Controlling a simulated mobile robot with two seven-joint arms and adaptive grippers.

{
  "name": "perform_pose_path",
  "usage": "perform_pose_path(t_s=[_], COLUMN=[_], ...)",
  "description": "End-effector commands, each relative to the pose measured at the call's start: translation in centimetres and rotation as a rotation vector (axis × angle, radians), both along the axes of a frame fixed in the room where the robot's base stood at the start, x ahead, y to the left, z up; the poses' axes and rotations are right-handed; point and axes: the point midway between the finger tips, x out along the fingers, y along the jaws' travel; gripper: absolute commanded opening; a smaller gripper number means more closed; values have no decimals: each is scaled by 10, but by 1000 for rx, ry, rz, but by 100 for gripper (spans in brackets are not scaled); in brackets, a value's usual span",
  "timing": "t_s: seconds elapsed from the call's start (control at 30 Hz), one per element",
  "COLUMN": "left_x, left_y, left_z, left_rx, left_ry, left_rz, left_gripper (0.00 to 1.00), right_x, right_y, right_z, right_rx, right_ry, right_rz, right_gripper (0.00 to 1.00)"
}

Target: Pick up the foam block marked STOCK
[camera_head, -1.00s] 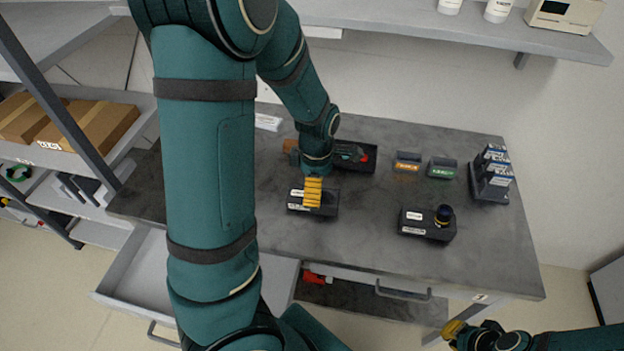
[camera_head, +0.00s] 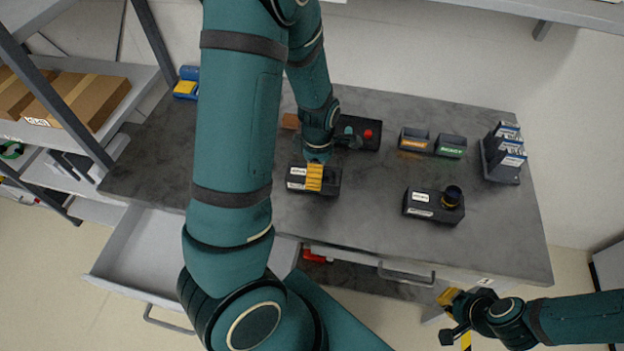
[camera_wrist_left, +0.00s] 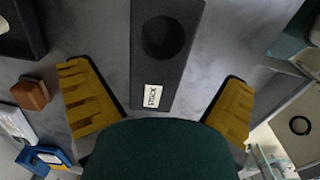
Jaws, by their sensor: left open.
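The dark foam block marked STOCK (camera_head: 296,178) lies on the grey table, its left part showing in the head view. In the left wrist view the block (camera_wrist_left: 165,70) has a round recess and a white STOCK label. My left gripper (camera_head: 314,178) is above the block with its yellow fingers pointing down. In the wrist view its fingers are spread, one on either side of the block with gaps between, and nothing is held. My right gripper (camera_head: 456,318) is in front of the table at the lower right, with its fingers apart and empty.
A second dark block (camera_head: 430,207) with a round black and yellow piece stands to the right. Two small labelled bins (camera_head: 432,143) and a rack of boxes (camera_head: 502,155) stand behind it. A drawer (camera_head: 160,262) stands open below.

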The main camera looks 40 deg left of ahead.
Motion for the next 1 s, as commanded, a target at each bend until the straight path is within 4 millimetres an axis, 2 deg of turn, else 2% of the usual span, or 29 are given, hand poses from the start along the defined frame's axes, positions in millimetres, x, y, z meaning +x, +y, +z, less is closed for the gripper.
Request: perform_pose_path(t_s=[0.4, 0.7, 0.77, 0.9, 0.93, 1.0], left_x=[1, 1, 1, 1, 1, 1], left_y=[2, 2, 2, 2, 2, 2], left_z=[-49, -52, -52, -52, -52, -52], left_rx=[1, 1, 1, 1, 1, 1], left_ry=[2, -1, -1, -1, -1, -1], left_rz=[1, 0, 0, 0, 0, 0], left_gripper=[100, 100, 82, 33, 29, 29], right_x=[0, 0, 0, 0, 0, 0], right_y=[0, 1, 1, 1, 1, 1], right_z=[-10, -10, -10, -10, -10, -10], right_rx=[-2, -2, -2, -2, -2, -2], right_ry=[0, 0, 0, 0, 0, 0], right_rz=[0, 0, 0, 0, 1, 1], right_gripper=[0, 0, 0, 0, 0, 0])
